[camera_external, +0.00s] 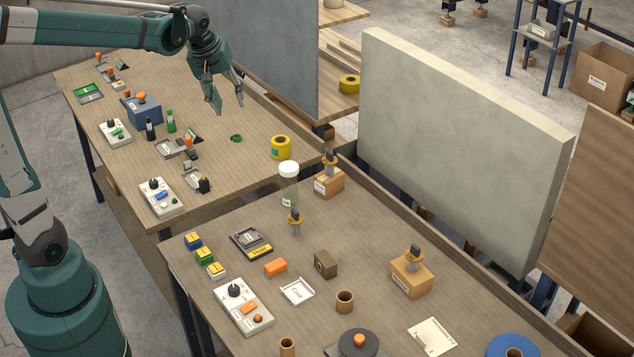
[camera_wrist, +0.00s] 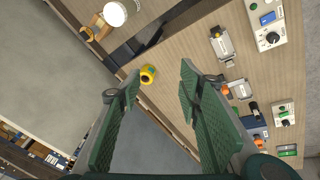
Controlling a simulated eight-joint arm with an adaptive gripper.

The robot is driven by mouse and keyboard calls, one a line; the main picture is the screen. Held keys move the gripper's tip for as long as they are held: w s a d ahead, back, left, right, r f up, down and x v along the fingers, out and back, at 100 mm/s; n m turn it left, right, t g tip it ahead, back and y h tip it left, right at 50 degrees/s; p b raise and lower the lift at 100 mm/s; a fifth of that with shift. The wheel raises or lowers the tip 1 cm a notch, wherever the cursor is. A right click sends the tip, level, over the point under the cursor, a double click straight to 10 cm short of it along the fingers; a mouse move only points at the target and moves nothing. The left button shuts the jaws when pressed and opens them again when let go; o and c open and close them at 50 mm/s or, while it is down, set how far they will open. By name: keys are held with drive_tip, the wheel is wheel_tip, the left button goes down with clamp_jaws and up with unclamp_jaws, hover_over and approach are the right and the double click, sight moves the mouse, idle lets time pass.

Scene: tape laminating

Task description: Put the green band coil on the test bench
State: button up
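A small green coil (camera_external: 236,138), which looks like the green band coil, lies on the far wooden bench (camera_external: 225,165), left of a yellow roll (camera_external: 280,147). My gripper (camera_external: 227,104) is above that bench, up and slightly left of the coil in the picture. Its fingers are apart with nothing between them. In the wrist view my open gripper (camera_wrist: 160,80) shows the yellow roll (camera_wrist: 148,74) beyond its fingertips. I cannot make out the coil there. A nearer wooden bench (camera_external: 390,315) stands in front. I cannot tell which bench is the test bench.
The far bench's left side holds control boxes (camera_external: 160,197), a blue bin (camera_external: 143,110) and bottles. A clear jar with white lid (camera_external: 288,170) stands at the near bench's far edge. Cartons (camera_external: 411,275), blocks and rolls crowd the near bench. Upright panels (camera_external: 460,145) rise behind.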

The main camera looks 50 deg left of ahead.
drive_tip(key=s+d+f+m+t, duration=0.1)
drive_tip(key=s+d+m+t, duration=0.1)
drive_tip(key=s+d+m, duration=0.3)
drive_tip(key=s+d+f+m+t, duration=0.1)
drive_tip(key=s+d+f+m, duration=0.1)
drive_tip(key=s+d+m, duration=0.4)
drive_tip(key=s+d, duration=0.2)
drive_tip(key=s, duration=0.4)
drive_tip(key=s+d, duration=0.3)
drive_tip(key=s, duration=0.3)
drive_tip(key=shift+s+d+f+t+h, duration=0.15)
drive_tip(key=shift+s+d+t+h, duration=0.15)
drive_tip(key=shift+t+h, duration=0.1)
